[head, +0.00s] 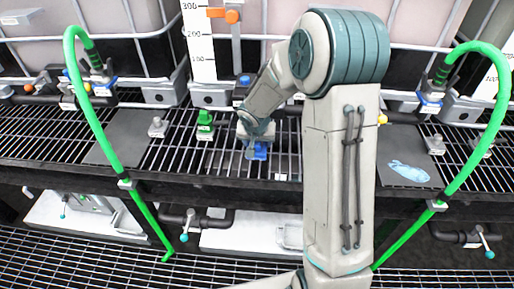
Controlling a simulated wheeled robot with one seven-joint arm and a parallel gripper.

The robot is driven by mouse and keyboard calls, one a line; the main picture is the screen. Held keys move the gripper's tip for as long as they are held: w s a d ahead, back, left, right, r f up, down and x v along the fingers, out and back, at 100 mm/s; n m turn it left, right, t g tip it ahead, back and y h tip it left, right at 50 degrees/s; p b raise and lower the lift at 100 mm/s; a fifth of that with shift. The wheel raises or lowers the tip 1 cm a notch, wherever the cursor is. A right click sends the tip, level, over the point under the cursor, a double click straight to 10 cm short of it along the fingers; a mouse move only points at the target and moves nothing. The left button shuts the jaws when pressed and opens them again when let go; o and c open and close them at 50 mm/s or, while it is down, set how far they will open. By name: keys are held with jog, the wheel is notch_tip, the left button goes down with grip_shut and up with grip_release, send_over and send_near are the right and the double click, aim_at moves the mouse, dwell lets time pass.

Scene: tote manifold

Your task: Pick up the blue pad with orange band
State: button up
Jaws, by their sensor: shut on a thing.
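My gripper (253,140) points down over the black grating, left of my arm's upright link. Its jaws are shut on a small blue thing, which I take to be the blue pad (261,151). Only part of the blue shows below and beside the fingers. No orange band can be made out on it. It is at or just above the grating; I cannot tell whether it touches.
A green fitting (205,126) stands left of my gripper on the grating. A light blue crumpled piece (408,172) lies on a dark mat at right. Green hoses (97,118) arch on both sides. White totes with valves line the back.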

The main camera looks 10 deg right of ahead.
notch_tip(320, 180, up, 3)
jog(key=shift+f, duration=0.2)
jog(key=s+a+b, duration=0.2)
jog(key=s+a, duration=0.1)
jog(key=s, duration=0.6)
jog(key=s+a+b, duration=0.2)
jog(key=s+a, duration=0.1)
jog(key=s, duration=0.6)
jog(key=shift+s+f+b, duration=0.35)
jog(key=shift+b, duration=0.05)
